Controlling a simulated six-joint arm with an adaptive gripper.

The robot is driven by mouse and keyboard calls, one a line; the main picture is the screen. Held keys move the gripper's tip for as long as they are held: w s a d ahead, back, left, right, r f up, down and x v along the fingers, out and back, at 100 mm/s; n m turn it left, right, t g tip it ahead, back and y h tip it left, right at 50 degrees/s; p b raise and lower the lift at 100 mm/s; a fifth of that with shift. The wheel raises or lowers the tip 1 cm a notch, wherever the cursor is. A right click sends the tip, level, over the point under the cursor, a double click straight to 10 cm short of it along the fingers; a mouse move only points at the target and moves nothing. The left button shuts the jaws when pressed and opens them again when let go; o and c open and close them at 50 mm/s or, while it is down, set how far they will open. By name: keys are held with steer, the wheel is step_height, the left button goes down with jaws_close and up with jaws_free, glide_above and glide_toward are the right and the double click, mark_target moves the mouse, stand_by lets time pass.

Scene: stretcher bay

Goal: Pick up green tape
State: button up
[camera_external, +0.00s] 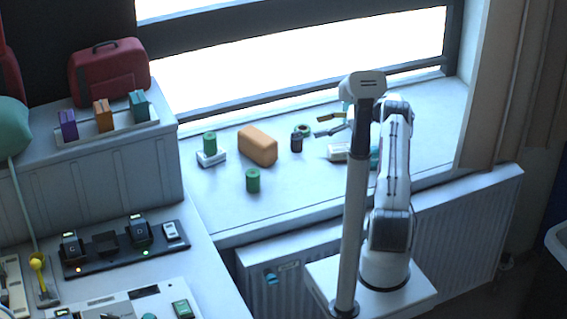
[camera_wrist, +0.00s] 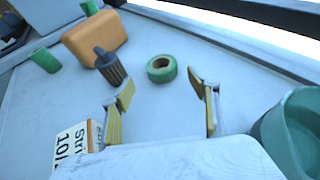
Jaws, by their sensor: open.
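The green tape (camera_wrist: 152,74) is a roll lying flat on the sill, its tan core facing up, in the wrist view just beyond my fingertips. In the external view the green tape (camera_external: 302,129) lies behind a dark ribbed cylinder. My gripper (camera_wrist: 161,88) is open, its two yellow-padded fingers wide apart and nothing between them. The roll is ahead of the gap between them, not touched as far as I can see. In the external view my gripper (camera_external: 331,125) is to the right of the tape, above the sill.
The dark cylinder (camera_wrist: 110,67) stands close left of the tape, with an orange block (camera_wrist: 97,37) and a green cylinder (camera_wrist: 46,61) beyond. A labelled white box (camera_wrist: 75,146) is by the left finger. A teal container (camera_wrist: 290,135) is at right. The window frame (camera_external: 310,85) runs behind.

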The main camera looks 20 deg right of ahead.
mark_target(307, 128)
steer(key=shift+w+a+f, duration=0.2)
steer(key=shift+w+a, duration=0.1)
steer(key=shift+a, duration=0.1)
steer(key=shift+x, duration=2.65)
steer(key=shift+w, duration=0.1)
steer(key=shift+r, duration=0.1)
steer(key=shift+d, duration=0.1)
steer(key=c, duration=1)
